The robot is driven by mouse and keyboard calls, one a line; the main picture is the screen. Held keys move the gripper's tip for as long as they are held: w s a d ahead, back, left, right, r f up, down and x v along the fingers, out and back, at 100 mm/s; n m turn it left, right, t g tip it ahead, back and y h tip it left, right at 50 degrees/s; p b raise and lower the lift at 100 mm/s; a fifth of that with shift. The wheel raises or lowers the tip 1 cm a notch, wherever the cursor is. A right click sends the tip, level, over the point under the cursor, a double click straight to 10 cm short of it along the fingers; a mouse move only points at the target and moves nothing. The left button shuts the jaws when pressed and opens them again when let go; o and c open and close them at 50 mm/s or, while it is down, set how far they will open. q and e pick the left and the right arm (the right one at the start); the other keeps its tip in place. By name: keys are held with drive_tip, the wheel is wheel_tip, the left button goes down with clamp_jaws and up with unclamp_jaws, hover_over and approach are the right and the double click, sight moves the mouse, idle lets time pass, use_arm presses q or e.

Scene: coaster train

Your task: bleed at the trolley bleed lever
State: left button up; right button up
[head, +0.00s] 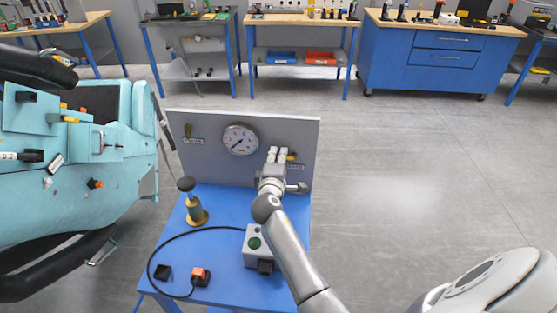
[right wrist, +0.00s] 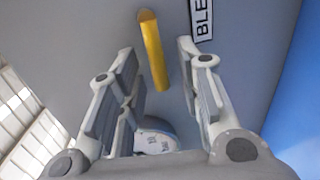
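The trolley (head: 205,224) has a blue top and an upright grey panel (head: 213,167) at its back. The yellow bleed lever (right wrist: 152,50) stands out from the panel in the right wrist view, beside a partly cut-off label reading "BLE" (right wrist: 201,18). My right gripper (head: 277,155) is in front of the panel's right side and hides most of the lever in the head view. Its fingers (right wrist: 157,62) are spread, with the lever between them and gaps on both sides. I see no clear contact. My left gripper is not in view.
A black-knobbed brass pump (head: 195,205), a grey box with a green button (head: 255,243) and a cable are on the trolley. A teal train car (head: 75,180) stands left. Floor is clear right.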

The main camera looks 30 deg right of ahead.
drive_tip(key=v, duration=0.7)
drive_tip(key=shift+s, duration=0.2)
drive_tip(key=shift+a, duration=0.1)
